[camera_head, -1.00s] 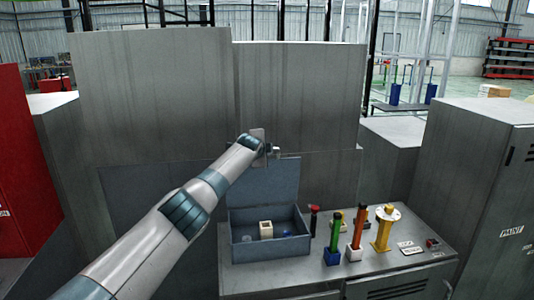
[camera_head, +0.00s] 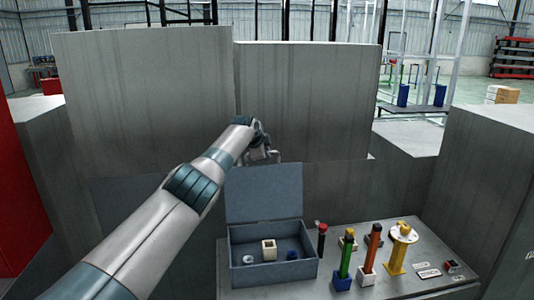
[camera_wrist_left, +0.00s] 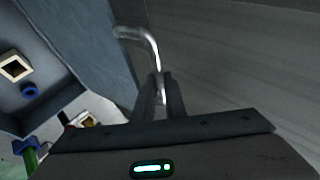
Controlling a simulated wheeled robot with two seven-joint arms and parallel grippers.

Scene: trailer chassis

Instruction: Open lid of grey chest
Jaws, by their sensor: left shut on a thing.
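The grey chest (camera_head: 275,277) stands on the cabinet top in the head view. Its lid (camera_head: 264,192) is raised and stands about upright at the back, so the inside shows. My left gripper (camera_head: 262,157) is at the lid's upper edge, partly hidden by my own wrist. In the left wrist view my left gripper's fingers (camera_wrist_left: 166,92) are shut on a bent metal handle (camera_wrist_left: 150,40) beside the lid (camera_wrist_left: 95,40). My right gripper is in neither view.
Inside the chest are a cream hollow block (camera_head: 269,250), a blue ring (camera_head: 292,255) and a pale ring (camera_head: 248,259). Several coloured posts, such as a green one (camera_head: 345,262) and a yellow stand (camera_head: 398,250), stand to the right. Tall grey panels (camera_head: 300,100) rise behind.

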